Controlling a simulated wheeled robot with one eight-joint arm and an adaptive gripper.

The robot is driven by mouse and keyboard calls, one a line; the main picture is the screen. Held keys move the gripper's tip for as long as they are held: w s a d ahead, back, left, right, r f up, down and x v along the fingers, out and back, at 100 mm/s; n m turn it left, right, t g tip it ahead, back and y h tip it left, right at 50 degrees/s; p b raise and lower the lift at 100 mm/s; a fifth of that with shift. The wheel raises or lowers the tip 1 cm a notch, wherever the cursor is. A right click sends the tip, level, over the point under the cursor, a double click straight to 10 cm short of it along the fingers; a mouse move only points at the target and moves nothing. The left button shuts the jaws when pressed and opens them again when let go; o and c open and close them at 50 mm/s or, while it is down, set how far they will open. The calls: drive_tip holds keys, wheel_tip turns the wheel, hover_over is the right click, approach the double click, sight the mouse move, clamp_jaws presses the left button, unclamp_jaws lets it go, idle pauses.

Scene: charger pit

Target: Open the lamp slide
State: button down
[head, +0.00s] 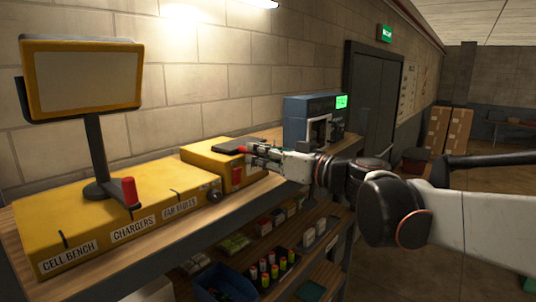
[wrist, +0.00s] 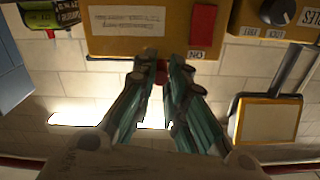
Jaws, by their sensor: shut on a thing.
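A yellow box (head: 205,166) stands on the bench, with a red block (head: 237,175) on its front and a dark flat piece on its top. In the wrist view the yellow box (wrist: 125,45) shows a printed label, a red block (wrist: 203,30) and an "ON" mark, upside down. My gripper (head: 250,155) is at the right end of the box top. In the wrist view my gripper (wrist: 161,70) is shut on a small red piece (wrist: 160,74), apparently the lamp slide's knob; the fingers hide most of it. I cannot tell how far the slide is moved.
A longer yellow case (head: 105,225) labelled "CELL BENCH" and "CHARGERS" lies to the left, bearing a framed panel on a stand (head: 82,78) and a red-capped handle (head: 130,192). A blue-grey device (head: 300,110) stands behind my gripper. Shelves with small goods are below.

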drive_tip(key=c, duration=1.6)
unclamp_jaws()
drive_tip(key=shift+o, duration=0.2)
drive_tip(key=shift+w+d+f, duration=0.1)
drive_tip(key=shift+s, duration=0.2)
drive_tip(key=shift+s+d, duration=0.15)
drive_tip(key=shift+d, duration=0.3)
drive_tip(key=v, duration=0.6)
drive_tip(key=shift+s, duration=0.35)
drive_tip(key=shift+d, duration=0.1)
